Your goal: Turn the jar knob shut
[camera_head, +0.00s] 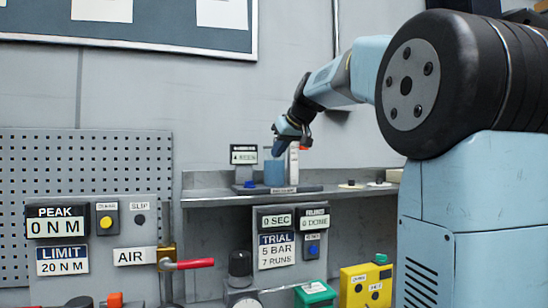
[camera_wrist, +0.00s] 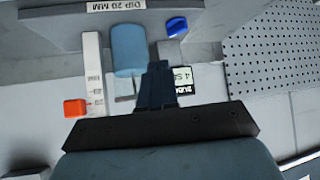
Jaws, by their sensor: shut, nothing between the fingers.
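A light-blue cylinder that looks like the jar (camera_head: 274,173) stands on the small stand on the shelf; it also shows in the wrist view (camera_wrist: 128,50). A small dark-blue knob (camera_wrist: 177,25) sits on a grey block beside the jar; it shows small in the head view (camera_head: 250,184). No label says which knob is the jar's. My gripper (camera_head: 278,150) points down just above the jar in the head view. In the wrist view its dark fingers (camera_wrist: 157,66) are together and empty, beside the jar and apart from the knob.
A white upright scale (camera_wrist: 93,75) with an orange block (camera_wrist: 75,107) stands beside the jar. A small display (camera_head: 243,155) is on its other side. The shelf (camera_head: 215,193) carries small discs at right. Labelled panels and a red-handled air valve (camera_head: 195,264) are below.

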